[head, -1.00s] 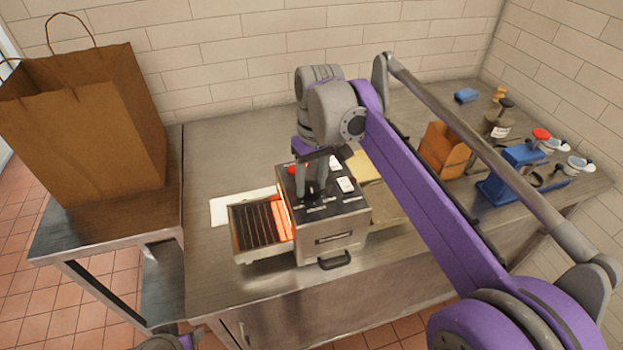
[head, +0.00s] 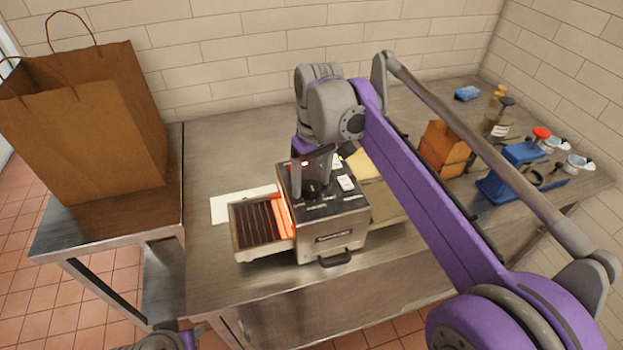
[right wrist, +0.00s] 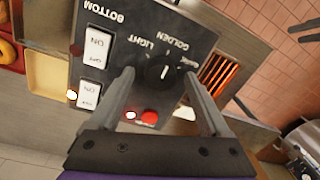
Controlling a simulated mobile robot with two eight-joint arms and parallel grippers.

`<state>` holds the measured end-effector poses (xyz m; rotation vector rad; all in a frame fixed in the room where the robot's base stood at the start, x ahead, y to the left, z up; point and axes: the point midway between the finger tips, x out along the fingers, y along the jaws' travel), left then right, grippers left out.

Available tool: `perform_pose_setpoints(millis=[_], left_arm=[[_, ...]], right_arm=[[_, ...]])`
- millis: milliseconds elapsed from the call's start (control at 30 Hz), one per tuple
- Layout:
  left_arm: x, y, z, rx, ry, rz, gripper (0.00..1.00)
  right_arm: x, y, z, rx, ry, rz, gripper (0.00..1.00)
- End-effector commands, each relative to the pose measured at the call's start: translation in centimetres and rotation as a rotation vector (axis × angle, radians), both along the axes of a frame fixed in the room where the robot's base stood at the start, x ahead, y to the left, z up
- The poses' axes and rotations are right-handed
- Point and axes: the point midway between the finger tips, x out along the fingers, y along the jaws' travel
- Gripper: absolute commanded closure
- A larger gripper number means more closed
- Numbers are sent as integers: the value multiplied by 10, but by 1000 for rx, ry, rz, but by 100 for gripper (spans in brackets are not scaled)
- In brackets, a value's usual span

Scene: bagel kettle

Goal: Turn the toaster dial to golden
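The toaster (head: 333,246) stands on the steel counter, its heating slot glowing orange on the left. Its dial (right wrist: 165,73) is a black knob with a white mark on the dark control panel. The labels LIGHT and GOLDEN are printed upside down around it in the right wrist view. My right gripper (right wrist: 157,79) is open, pointing at the panel, with one finger on each side of the dial. I cannot tell whether the fingers touch it. In the head view my right gripper (head: 313,184) covers most of the dial.
White rocker switches (right wrist: 97,43) and a red light (right wrist: 149,117) sit near the dial. A paper bag (head: 85,120) stands on the side table at left. A brown holder (head: 445,150), blue tray (head: 497,190) and small jars stand right. The counter's back left is clear.

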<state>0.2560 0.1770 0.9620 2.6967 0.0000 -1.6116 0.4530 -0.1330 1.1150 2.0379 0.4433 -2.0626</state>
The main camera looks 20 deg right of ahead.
Motion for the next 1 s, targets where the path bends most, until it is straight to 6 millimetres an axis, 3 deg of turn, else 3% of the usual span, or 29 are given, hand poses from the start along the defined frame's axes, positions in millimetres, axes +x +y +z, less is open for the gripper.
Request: perform_pose_setpoints(millis=[333, 800, 1000], left_arm=[[1, 0, 1, 0, -1, 0, 50], [7, 0, 16, 0, -14, 0, 50], [8, 0, 19, 0, -16, 0, 50]], right_arm=[[0, -1, 8, 0, 0, -1, 20], [3, -6, 94, -1, -1, 0, 20], [3, -7, 108, 0, 0, 0, 20]])
